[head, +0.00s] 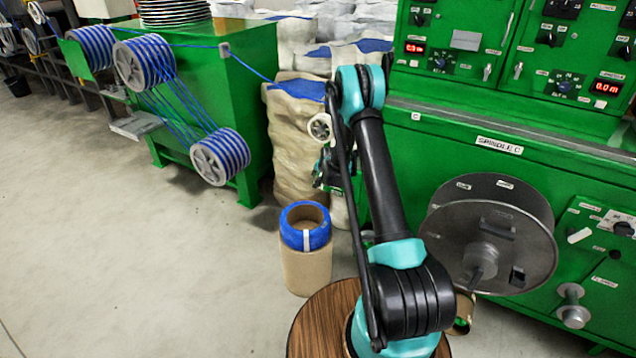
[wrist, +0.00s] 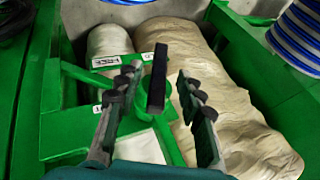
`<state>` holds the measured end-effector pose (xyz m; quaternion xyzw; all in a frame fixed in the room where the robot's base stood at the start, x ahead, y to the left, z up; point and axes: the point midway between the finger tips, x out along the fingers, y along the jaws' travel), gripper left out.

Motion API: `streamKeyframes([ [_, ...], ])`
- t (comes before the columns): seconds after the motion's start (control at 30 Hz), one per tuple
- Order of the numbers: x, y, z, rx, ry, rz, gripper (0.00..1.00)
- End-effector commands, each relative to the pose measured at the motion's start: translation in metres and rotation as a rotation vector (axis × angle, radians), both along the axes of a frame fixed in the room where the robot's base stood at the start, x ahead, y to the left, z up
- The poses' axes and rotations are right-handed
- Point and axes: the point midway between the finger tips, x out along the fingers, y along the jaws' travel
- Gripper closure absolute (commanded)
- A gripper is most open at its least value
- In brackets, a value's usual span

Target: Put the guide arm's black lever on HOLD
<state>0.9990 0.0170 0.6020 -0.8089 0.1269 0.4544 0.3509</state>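In the wrist view the black lever (wrist: 157,80) stands up from a round green hub (wrist: 160,172) on the green guide arm (wrist: 75,128). My gripper (wrist: 157,72) is open, with one finger on each side of the lever and a visible gap to both. White labels lie around the lever; a larger one (wrist: 107,61) is at its upper left, its word too small to read surely. Which label the lever points at cannot be told. In the head view my gripper (head: 326,168) is small and partly hidden behind my arm, near a white pulley (head: 320,127).
Pale wrapped sacks (head: 297,150) stand behind the gripper. A blue cable (head: 262,73) runs from the striped reels (head: 145,62) toward the guide arm. A green spindle machine (head: 470,160) with a grey reel (head: 488,245) stands right. A blue-topped drum (head: 305,250) stands below. Left floor is clear.

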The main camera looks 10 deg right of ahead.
Motion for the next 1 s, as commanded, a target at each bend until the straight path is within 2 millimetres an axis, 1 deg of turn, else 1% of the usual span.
streamKeyframes([
  [0.03,-0.006,-0.001,0.009,0.000,0.000,0.000,0.62],
  [0.1,-0.012,-0.003,0.018,0.000,0.000,0.000,0.62],
  [0.3,-0.025,-0.005,0.036,0.000,0.000,0.000,0.62],
  [0.5,-0.029,-0.006,0.042,0.000,0.000,0.000,0.62],
  [0.77,-0.029,-0.006,0.043,0.000,0.000,0.000,0.62],
  [0.87,-0.031,-0.007,0.047,-0.005,0.001,0.004,0.62],
  [0.97,-0.041,-0.009,0.063,-0.020,0.005,0.021,0.62],
  [1.0,-0.048,-0.010,0.073,-0.029,0.008,0.032,0.62],
])
